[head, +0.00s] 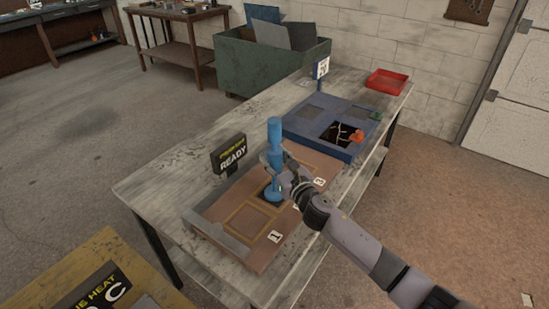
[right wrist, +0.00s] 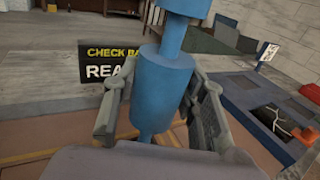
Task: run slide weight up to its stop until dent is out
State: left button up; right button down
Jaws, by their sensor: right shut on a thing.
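A blue slide hammer (head: 274,130) stands roughly upright on a brown panel fixture on the bench. In the right wrist view, its slide weight (right wrist: 162,92) is a thick blue cylinder on a thinner rod, with a gap of bare rod between it and the wider stop (right wrist: 188,5) at the top. My right gripper (head: 276,161) is shut around the weight, one finger on each side. The foot of the tool (head: 274,194) rests at a dark framed square of the panel (head: 238,238). Any dent is hidden or too small to see. My left gripper is out of view.
A black sign reading READY (head: 229,155) stands behind the panel. A blue fixture (head: 300,128) with an orange object (head: 355,137) sits farther along the bench. A red tray (head: 388,82) lies at the far end. A green bin (head: 255,68) stands behind.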

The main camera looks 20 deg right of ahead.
jog(key=shift+f+b, duration=2.95)
jog(key=shift+f, duration=0.45)
notch_tip(320, 180, up, 10)
jog(key=p, duration=0.9)
jog(key=shift+f+p, duration=0.1)
jog(key=shift+p, duration=0.2)
jog(key=shift+f+b, duration=0.45)
jog(key=shift+f, duration=0.15)
jog(key=shift+f+b, duration=4)
jog(key=shift+f, duration=0.2)
jog(key=c, duration=1.4)
grip_release()
jog(key=shift+r, duration=0.2)
jog(key=o, duration=0.5)
jog(key=shift+s+f, duration=0.1)
